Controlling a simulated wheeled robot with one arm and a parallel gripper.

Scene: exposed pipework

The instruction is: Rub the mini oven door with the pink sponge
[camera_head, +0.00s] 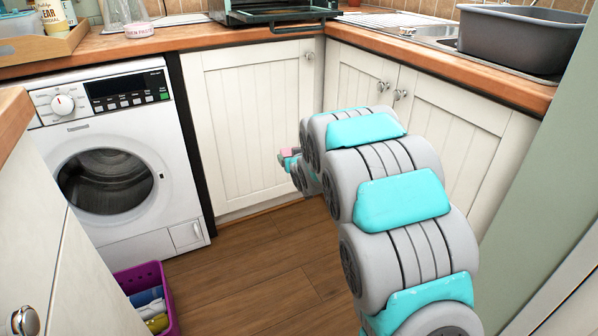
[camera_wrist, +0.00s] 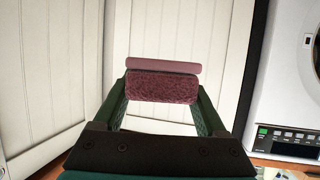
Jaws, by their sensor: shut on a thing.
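The mini oven (camera_head: 236,6) stands on the worktop at the back and is cut off by the top edge of the head view. Its door (camera_head: 282,16) appears lowered towards me, with a dark handle (camera_head: 300,28) at the worktop's front edge. My gripper (camera_wrist: 162,92) is shut on the pink sponge (camera_wrist: 162,87), which sits between its green fingers. In the head view the sponge (camera_head: 290,152) is a small pink patch by my gripper (camera_head: 285,158), mostly hidden by my arm. My gripper is below worktop height, in front of the white cupboard doors, apart from the oven.
A washing machine (camera_head: 112,150) stands at the left. A grey basin (camera_head: 520,40) is by the sink at right. A glass jar (camera_head: 125,12) and a wooden tray (camera_head: 50,46) are on the left worktop. The middle floor is clear.

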